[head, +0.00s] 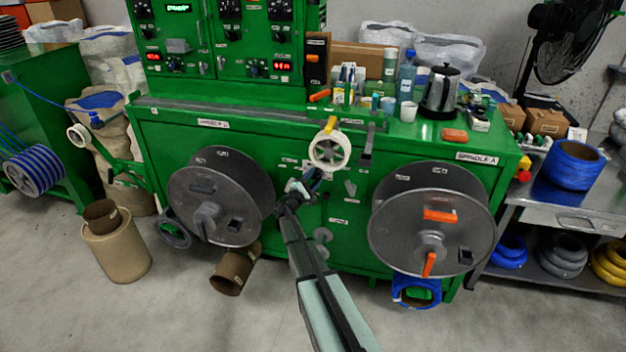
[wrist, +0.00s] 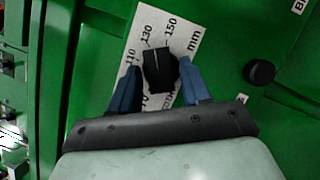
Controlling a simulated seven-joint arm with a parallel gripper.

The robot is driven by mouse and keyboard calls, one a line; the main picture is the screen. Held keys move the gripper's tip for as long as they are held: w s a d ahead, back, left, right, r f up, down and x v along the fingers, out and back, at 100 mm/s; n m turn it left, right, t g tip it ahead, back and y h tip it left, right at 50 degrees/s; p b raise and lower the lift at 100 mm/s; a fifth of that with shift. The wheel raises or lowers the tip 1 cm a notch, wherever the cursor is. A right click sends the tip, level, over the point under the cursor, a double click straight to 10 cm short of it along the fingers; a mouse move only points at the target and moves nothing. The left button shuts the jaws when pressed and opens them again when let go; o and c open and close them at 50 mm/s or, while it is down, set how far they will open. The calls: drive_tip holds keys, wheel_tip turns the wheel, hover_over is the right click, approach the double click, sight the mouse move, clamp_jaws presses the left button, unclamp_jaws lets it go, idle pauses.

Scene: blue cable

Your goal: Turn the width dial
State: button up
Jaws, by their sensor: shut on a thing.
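The width dial (wrist: 158,70) is a black knob with a light pointer line, set on a white scale plate (wrist: 186,36) marked in mm, with 110, 130 and 150 readable. The pointer line points up, between the 130 and 150 marks. My gripper (wrist: 157,82) has its two blue fingers on either side of the knob, shut on it. In the head view my gripper (head: 303,184) is at the green machine's front panel, between the two large reels, and the arm hides most of the dial there.
A grey reel (head: 190,185) is left of my gripper and another, the spindle A reel (head: 400,225), is right. A white tape roll (head: 328,150) sticks out just above my gripper. A black round knob (wrist: 259,72) is right of the dial.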

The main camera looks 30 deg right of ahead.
drive_tip(key=shift+d+n+t, duration=0.1)
drive_tip(key=shift+n+t, duration=1)
drive_tip(key=shift+n, duration=1.1)
drive_tip(key=o, duration=0.7)
drive_tip(key=shift+f, duration=0.1)
drive_tip(key=v, duration=1.3)
drive_tip(key=shift+s+a+f, duration=0.15)
drive_tip(key=shift+s+a, duration=0.05)
drive_tip(key=shift+a, duration=0.15)
